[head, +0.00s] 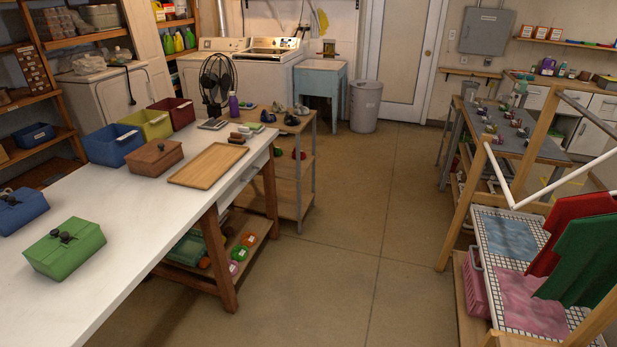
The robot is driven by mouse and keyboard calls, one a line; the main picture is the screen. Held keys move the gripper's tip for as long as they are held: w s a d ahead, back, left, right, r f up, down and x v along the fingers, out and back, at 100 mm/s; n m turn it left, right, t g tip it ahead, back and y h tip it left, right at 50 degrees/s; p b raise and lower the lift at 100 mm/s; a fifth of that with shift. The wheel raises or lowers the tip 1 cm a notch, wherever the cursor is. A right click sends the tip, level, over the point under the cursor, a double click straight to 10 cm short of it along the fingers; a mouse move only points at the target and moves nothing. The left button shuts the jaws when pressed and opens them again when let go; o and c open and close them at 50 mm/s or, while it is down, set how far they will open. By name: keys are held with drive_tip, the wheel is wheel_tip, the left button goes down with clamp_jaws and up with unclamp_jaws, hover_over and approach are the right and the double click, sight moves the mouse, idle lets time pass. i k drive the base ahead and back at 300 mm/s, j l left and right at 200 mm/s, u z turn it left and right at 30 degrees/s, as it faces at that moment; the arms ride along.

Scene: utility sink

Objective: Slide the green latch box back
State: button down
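The green latch box (66,252) stands on the white table (130,222) at the lower left of the head view. Its lid looks closed, with a dark knob or latch on top. It sits near the table's front edge, apart from the blue latch box (20,212) to its upper left. My gripper is not in view.
Further along the table are a brown wooden box (153,160), a wooden tray (208,164), and blue (112,148), yellow (147,124) and red (174,112) bins. Bare tabletop lies right of the green box. The floor (340,240) is open. A drying rack stands right.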

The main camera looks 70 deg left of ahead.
sight(59, 265)
drive_tip(key=u, duration=3.85)
drive_tip(key=i+l+u, duration=0.3)
drive_tip(key=i+l, duration=0.25)
drive_tip(key=i, duration=0.25)
drive_tip(key=i+l+u, duration=0.25)
drive_tip(key=i+l, duration=0.45)
drive_tip(key=i+l+u, duration=0.3)
drive_tip(key=i+l, duration=0.4)
drive_tip(key=l, duration=0.15)
